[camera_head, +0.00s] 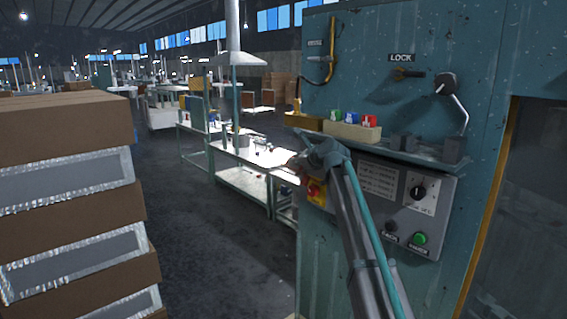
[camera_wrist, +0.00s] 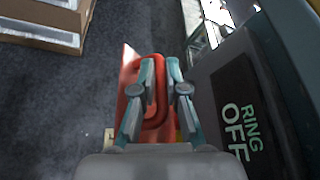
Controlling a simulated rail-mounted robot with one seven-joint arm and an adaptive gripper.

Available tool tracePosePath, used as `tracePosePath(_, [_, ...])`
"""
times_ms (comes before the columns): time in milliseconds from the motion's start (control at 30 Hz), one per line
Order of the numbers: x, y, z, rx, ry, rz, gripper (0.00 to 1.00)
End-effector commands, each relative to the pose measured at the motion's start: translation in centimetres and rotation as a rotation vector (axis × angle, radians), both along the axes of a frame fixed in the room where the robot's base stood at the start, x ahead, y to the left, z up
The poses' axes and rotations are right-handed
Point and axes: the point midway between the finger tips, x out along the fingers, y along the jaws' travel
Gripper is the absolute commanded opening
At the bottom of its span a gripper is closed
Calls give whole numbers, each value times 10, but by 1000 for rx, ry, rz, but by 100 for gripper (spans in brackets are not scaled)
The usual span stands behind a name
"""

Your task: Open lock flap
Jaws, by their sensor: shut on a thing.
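A red part (camera_wrist: 130,72) with a rounded loop shows between and beside my fingers in the wrist view; I take it to be the lock flap. My gripper (camera_wrist: 161,68) is shut on this red loop, one finger on each side, and the fingers hide part of it. In the head view my gripper (camera_head: 306,164) is at the left edge of the control panel. A red and yellow part (camera_head: 316,192) shows just below it, partly covered by my arm. How far the flap stands open cannot be told.
The control panel (camera_head: 388,190) has a black knob (camera_head: 418,191) and a green button (camera_head: 419,239). A shelf (camera_head: 405,152) above carries colored blocks. A "LOCK" label (camera_head: 401,58) is higher up. Stacked boxes (camera_head: 70,200) stand at left; a workbench (camera_head: 250,158) is behind. The floor between is clear.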

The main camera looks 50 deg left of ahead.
Motion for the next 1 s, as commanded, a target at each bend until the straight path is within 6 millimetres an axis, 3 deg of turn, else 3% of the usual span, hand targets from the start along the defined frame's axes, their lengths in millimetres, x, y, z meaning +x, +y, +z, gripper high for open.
tracePosePath(200, [17, -6, 0, -3, 58, -13, 0])
tracePosePath(667, [18, -8, -1, -5, 70, -14, 0])
tracePosePath(700, [18, -8, -1, -5, 70, -14, 19])
tracePosePath(733, [18, -8, -1, -5, 70, -14, 23])
tracePosePath(1000, [17, -8, 0, -5, 69, -12, 23])
